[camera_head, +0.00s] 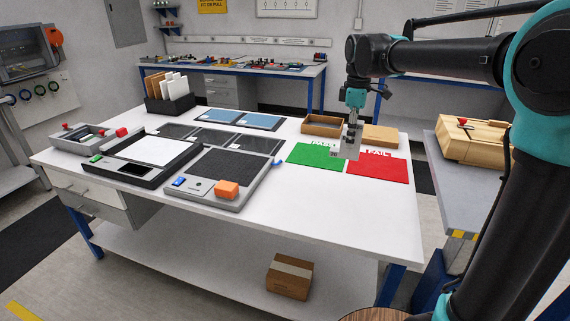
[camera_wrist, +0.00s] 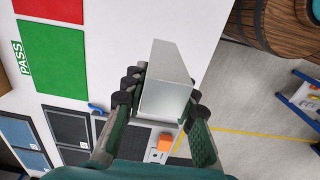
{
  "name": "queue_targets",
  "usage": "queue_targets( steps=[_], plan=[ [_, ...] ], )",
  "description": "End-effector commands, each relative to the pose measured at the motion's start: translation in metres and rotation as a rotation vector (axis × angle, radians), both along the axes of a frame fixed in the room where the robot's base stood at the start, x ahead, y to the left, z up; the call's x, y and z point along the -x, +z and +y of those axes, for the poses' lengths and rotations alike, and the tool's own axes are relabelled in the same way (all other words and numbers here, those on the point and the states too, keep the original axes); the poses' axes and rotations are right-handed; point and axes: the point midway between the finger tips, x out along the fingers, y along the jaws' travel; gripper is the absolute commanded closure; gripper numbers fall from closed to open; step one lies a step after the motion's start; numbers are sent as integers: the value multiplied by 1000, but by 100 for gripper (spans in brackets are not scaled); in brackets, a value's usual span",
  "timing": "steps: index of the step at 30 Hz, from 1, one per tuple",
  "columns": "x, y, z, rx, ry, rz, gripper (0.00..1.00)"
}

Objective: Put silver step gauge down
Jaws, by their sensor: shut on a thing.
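The silver step gauge (camera_wrist: 168,78) is a pale metal block, seen large in the wrist view. My gripper (camera_wrist: 162,98) is shut on it, with a finger on each side. In the head view my gripper (camera_head: 353,127) points down over the right part of the white table, and the gauge (camera_head: 346,151) hangs below it. It appears in front of the border between the green PASS mat (camera_head: 312,157) and the red FAIL mat (camera_head: 378,170). Its exact height above the table cannot be told. The green mat (camera_wrist: 50,58) also shows in the wrist view.
A wooden tray (camera_head: 323,125) and a tan box (camera_head: 380,135) stand behind the mats. A grey device with an orange block (camera_head: 227,189) is to the left. The front right of the white table (camera_head: 330,215) is bare. A wooden case (camera_head: 470,140) stands on the right bench.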

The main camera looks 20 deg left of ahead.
Motion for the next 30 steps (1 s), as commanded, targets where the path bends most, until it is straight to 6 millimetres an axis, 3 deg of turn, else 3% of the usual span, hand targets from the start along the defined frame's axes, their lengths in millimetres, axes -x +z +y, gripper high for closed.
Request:
queue_targets(
  steps=[5,21,30],
  plan=[
    [-1,-15,0,0,0,0,100],
    [0,-140,0,0,0,0,100],
    [0,-169,0,0,0,0,100]
  ],
)
